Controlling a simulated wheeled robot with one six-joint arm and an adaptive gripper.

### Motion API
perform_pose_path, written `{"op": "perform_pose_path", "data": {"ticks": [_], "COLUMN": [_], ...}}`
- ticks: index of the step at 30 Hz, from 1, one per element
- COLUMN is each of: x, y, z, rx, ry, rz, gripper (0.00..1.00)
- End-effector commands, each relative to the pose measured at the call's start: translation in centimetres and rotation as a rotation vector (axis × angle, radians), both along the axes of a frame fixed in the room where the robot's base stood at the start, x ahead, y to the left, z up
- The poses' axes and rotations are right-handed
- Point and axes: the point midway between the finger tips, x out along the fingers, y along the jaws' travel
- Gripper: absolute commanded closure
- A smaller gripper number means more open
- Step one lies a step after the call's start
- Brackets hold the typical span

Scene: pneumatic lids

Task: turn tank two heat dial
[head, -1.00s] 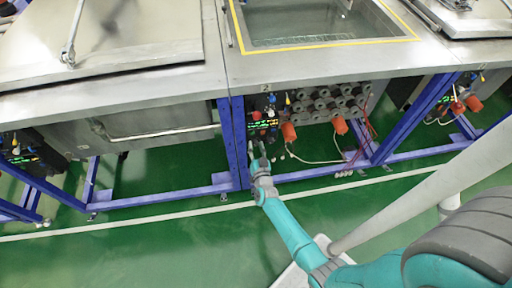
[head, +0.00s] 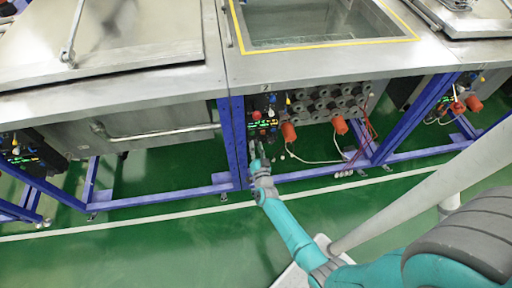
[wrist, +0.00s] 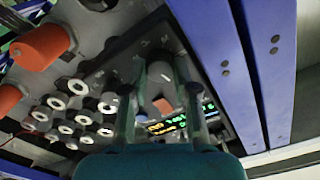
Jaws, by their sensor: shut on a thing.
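The control panel of tank two (head: 262,128), under the number 2 on the tank's edge, has a red button, green lit displays and small knobs. My gripper (head: 256,148) is at the panel's lower part. The red button (wrist: 163,105) and lit yellow-green readouts (wrist: 172,124) show behind and between the fingers. The dial's pointer mark cannot be made out.
Orange-red knobs (wrist: 42,47) and several grey round fittings (wrist: 70,115) are beside the panel. A blue frame post (wrist: 222,70) stands close on the other side. Tank two's open basin (head: 320,22) is above. Green floor (head: 130,250) is clear in front.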

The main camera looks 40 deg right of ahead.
Motion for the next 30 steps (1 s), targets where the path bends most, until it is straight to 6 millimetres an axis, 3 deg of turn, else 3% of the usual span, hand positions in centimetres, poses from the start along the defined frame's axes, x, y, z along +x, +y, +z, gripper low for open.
{"op": "perform_pose_path", "data": {"ticks": [30], "x": [-0.12], "y": [-0.13], "z": [-0.25], "rx": [0.774], "ry": [-0.522], "rz": [-0.001], "gripper": [1.0]}}
